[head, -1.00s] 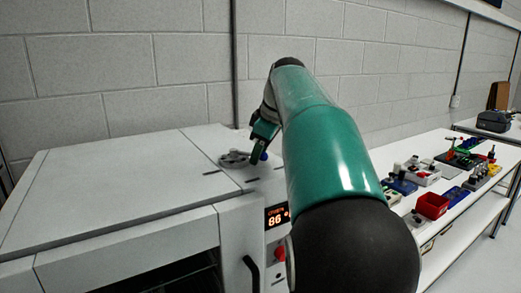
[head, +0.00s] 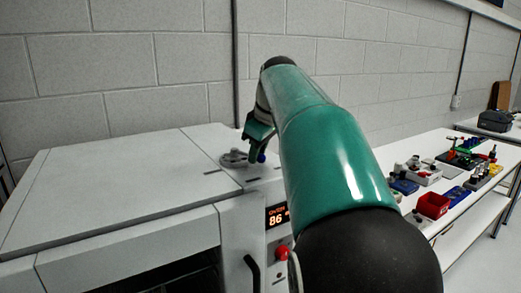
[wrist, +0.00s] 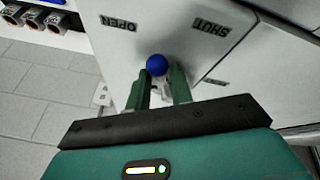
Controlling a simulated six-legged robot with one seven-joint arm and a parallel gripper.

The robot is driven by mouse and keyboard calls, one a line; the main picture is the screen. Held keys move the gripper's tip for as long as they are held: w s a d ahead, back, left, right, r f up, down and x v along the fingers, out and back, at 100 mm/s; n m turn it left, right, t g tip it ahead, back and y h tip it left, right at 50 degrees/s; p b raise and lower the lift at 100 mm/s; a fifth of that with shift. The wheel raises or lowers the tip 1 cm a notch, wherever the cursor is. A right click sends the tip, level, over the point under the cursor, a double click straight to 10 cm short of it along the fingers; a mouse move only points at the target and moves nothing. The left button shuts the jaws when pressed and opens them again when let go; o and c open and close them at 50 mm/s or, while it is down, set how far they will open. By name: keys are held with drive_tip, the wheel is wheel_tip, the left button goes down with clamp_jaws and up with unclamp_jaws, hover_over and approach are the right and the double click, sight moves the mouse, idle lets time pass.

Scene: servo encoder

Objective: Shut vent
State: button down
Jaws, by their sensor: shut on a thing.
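The vent (head: 234,158) is a round grey fitting on top of the white oven, with a lever ending in a blue knob (head: 261,157). In the wrist view the blue knob (wrist: 156,65) sits at the fingertips of my gripper (wrist: 160,80), which is shut on the lever's knob end. In the head view my gripper (head: 256,150) points down at the knob; my arm hides part of the oven top.
The white oven (head: 110,190) has a lit display (head: 277,217) reading 86, a red button (head: 282,253) and a black door handle (head: 252,272). A block wall stands behind. At right, a white bench (head: 420,225) carries a red bin (head: 432,205) and several small parts.

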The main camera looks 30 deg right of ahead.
drive_tip(key=shift+s+a+m+h, duration=0.15)
drive_tip(key=shift+a+m+h, duration=0.35)
drive_tip(key=shift+a+m, duration=0.5)
drive_tip(key=shift+a+m+g+h, duration=0.15)
drive_tip(key=shift+a+m+h, duration=0.15)
drive_tip(key=shift+m, duration=0.45)
drive_tip(key=shift+a+m+g+h, duration=0.2)
drive_tip(key=shift+a+m, duration=0.2)
drive_tip(key=shift+m, duration=0.35)
drive_tip(key=c, duration=1.3)
unclamp_jaws()
drive_tip(key=shift+s+a, duration=0.1)
drive_tip(key=shift+o, duration=0.2)
drive_tip(key=v, duration=1.3)
drive_tip(key=shift+r, duration=0.35)
drive_tip(key=shift+s+a, duration=0.1)
